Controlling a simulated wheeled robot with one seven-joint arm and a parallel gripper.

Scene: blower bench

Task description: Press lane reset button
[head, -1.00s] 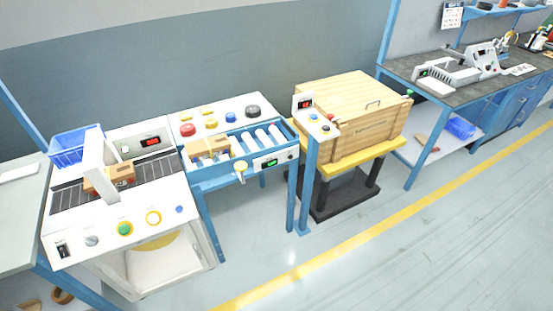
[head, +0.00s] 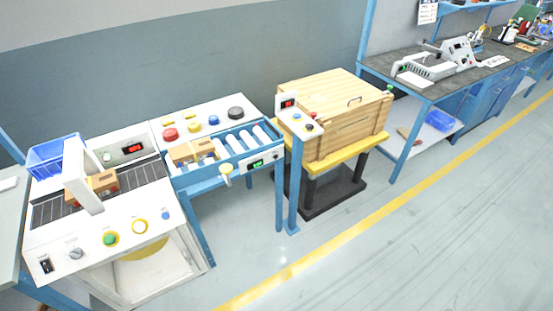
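No label reading lane reset is legible, so I cannot tell which button it is. A white panel (head: 208,105) behind the roller lane (head: 239,142) carries a red button (head: 170,134), a yellow one (head: 190,128), a blue one (head: 214,120) and a larger black one (head: 236,113). A small post panel (head: 298,122) also carries small buttons. My gripper is out of view.
Cardboard boxes lie on the lane (head: 187,152) and the left machine's belt (head: 103,181). A wooden crate (head: 345,128) stands on a yellow-topped stand behind the blue post (head: 295,185). A workbench (head: 433,88) stands at right. The floor (head: 390,240) in front is clear.

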